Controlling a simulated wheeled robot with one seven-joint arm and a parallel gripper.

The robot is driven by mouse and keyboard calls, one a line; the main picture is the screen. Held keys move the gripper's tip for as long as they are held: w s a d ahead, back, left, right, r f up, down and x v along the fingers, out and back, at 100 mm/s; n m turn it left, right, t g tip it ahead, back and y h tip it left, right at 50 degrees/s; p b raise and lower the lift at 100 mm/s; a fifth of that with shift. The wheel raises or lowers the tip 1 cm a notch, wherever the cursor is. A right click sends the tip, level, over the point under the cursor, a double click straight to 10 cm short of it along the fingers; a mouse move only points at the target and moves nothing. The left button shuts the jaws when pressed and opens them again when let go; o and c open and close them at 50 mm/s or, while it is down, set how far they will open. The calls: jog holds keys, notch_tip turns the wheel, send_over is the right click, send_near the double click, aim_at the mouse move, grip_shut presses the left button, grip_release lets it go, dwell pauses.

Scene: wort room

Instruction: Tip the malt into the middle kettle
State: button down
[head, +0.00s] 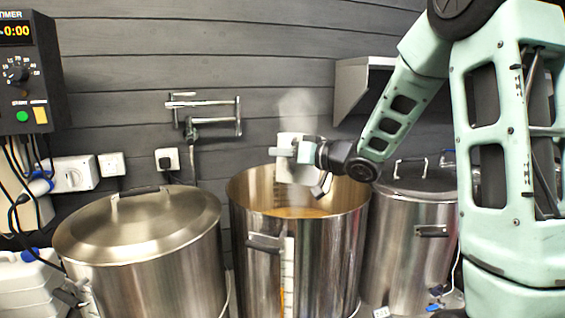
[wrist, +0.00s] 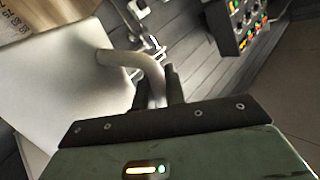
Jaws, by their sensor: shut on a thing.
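The middle kettle (head: 300,255) is a tall steel pot with its top open and amber liquid inside. My gripper (head: 312,153) is shut on a white jug (head: 293,160) over the mouth of this kettle. In the wrist view, the fingers (wrist: 165,92) close around the handle (wrist: 145,62) of the white jug (wrist: 50,90). The jug's lower part overlaps the kettle opening in the head view. Its contents are hidden, and I cannot tell whether any malt is in it or pouring out.
Lidded kettles stand on the left (head: 140,235) and right (head: 410,240). A metal pipe fitting (head: 205,115) is on the wall behind. A grey wall box (head: 360,85) is behind my arm. Faint steam (head: 298,108) rises above the jug. A timer box (head: 28,70) hangs at left.

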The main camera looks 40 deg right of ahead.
aim_at(291, 169)
jog(key=f+n+b, duration=0.1)
jog(key=b, duration=0.1)
jog(key=f+n+b, duration=0.1)
jog(key=b, duration=0.2)
jog(key=f+n+b, duration=0.1)
jog(key=f+b, duration=0.1)
jog(key=b, duration=0.1)
jog(key=shift+w+d+n+t, duration=0.2)
jog(key=shift+d+n+t, duration=0.05)
jog(key=shift+n+t, duration=0.05)
dwell(0.4)
